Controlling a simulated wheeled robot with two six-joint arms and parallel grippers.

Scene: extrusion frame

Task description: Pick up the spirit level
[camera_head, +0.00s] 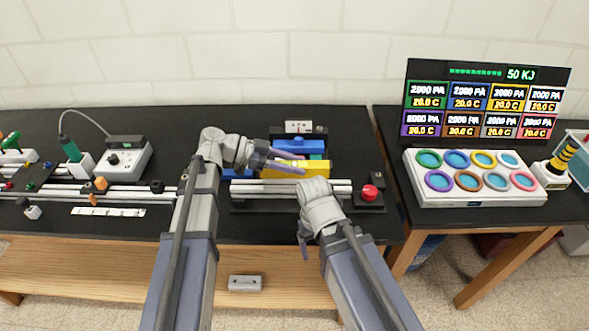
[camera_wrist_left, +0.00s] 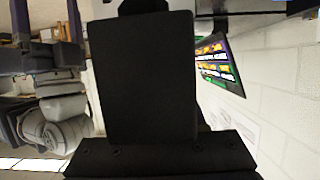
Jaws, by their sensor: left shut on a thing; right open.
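The spirit level (camera_head: 316,168) is a yellow bar in the head view, behind the silver extrusion rails at the middle of the black bench. My left gripper (camera_head: 300,162) reaches across it from the left, with its fingers shut on it. The fingers cover part of its top, and I cannot tell whether it is clear of the bench. In the left wrist view a large dark shape fills the middle, and the spirit level cannot be made out. My right gripper (camera_head: 304,250) is open and empty, low at the bench's front edge.
A blue block (camera_head: 298,146) stands just behind the spirit level. A red button box (camera_head: 369,194) is to its right. Rails and small tools lie at left, near a grey meter (camera_head: 124,158). A display (camera_head: 485,100) and coloured-ring panel (camera_head: 475,177) occupy the right bench.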

